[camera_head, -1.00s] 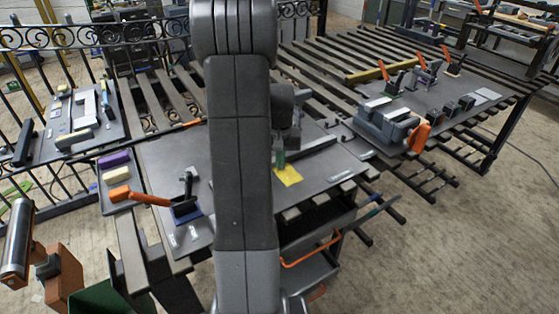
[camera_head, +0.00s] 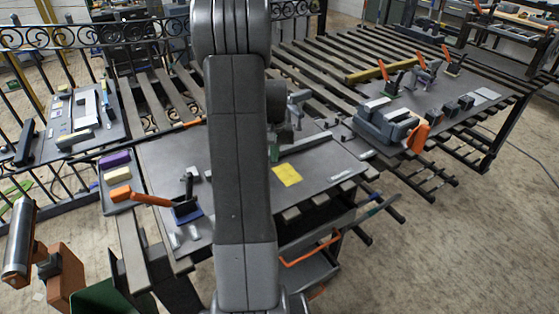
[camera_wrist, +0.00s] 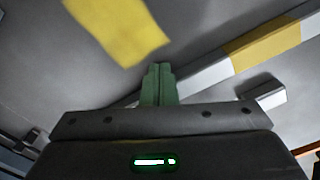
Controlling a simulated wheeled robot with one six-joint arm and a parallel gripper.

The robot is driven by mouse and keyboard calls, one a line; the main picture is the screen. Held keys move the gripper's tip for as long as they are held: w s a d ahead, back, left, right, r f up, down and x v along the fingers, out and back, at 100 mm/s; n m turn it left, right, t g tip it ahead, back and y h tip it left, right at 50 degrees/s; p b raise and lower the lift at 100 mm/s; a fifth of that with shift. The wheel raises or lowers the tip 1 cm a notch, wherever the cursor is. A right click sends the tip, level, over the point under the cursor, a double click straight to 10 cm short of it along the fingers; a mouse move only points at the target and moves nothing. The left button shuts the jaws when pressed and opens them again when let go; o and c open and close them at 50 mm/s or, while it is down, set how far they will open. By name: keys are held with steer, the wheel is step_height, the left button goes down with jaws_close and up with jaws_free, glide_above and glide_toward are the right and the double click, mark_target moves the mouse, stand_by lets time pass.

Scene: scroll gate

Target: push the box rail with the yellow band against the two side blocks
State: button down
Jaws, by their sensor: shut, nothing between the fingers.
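The box rail (camera_wrist: 215,70) is a long pale bar with a yellow band (camera_wrist: 264,44), lying slantwise on the grey plate in the wrist view. In the head view the rail (camera_head: 305,143) shows right of my arm, its band not visible. My gripper (camera_wrist: 158,70) has green fingers, shut and empty, overlapping the rail's left part; I cannot tell whether they touch it. It also shows low over the plate in the head view (camera_head: 274,153). One pale-topped block (camera_wrist: 258,95) sits beside the rail on the near side. A second side block cannot be made out clearly.
A flat yellow patch (camera_head: 286,174) lies on the plate. A clamp with an orange handle (camera_head: 152,199) stands at the plate's left.

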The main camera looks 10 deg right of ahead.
steer(key=shift+w+a+p, duration=0.25)
steer(key=shift+w+a, duration=0.1)
steer(key=shift+w, duration=0.55)
steer(key=shift+w+a+p, duration=0.3)
steer(key=shift+w, duration=0.65)
steer(key=shift+w+a+p, duration=0.25)
steer(key=shift+w+a, duration=0.1)
steer(key=shift+w, duration=0.55)
steer(key=shift+s+d+b, duration=0.15)
steer(key=shift+s+d, duration=0.1)
steer(key=shift+s, duration=0.35)
steer(key=shift+s+d+b, duration=0.15)
steer(key=shift+s+d, duration=0.05)
steer(key=shift+s, duration=0.35)
steer(key=shift+r, duration=0.1)
step_height(320, 180, up, 8)
steer(key=p, duration=0.5)
steer(key=shift+p, duration=0.3)
